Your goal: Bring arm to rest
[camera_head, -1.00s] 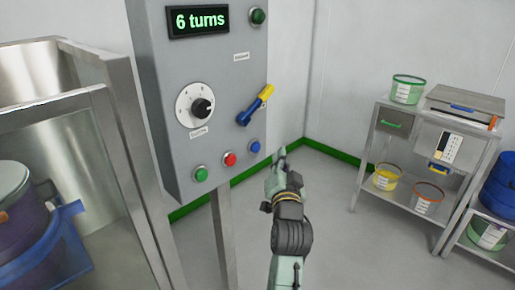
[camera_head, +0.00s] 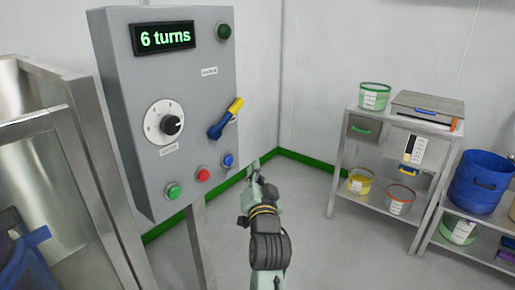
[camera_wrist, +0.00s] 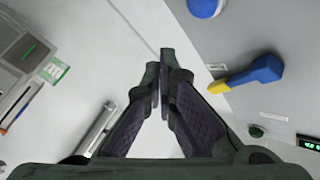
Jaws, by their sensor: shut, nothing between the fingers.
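My gripper (camera_head: 254,167) is in front of the lower right corner of a grey control panel (camera_head: 140,80) in the head view, apart from it. In the wrist view the fingers of my gripper (camera_wrist: 159,55) are together with nothing between them. The panel has a blue and yellow lever (camera_head: 226,118), a black dial (camera_head: 171,125), and green, red and blue buttons. Its display (camera_head: 163,38) reads "6 turns". The lever (camera_wrist: 250,74) also shows in the wrist view, right of the fingers and apart from them.
A steel shelf (camera_head: 400,124) at the right holds tubs and a scale-like device. A blue tub (camera_head: 480,182) stands on another rack at the far right. A steel frame (camera_head: 60,150) stands at the left. The floor (camera_head: 330,250) between panel and shelf is clear.

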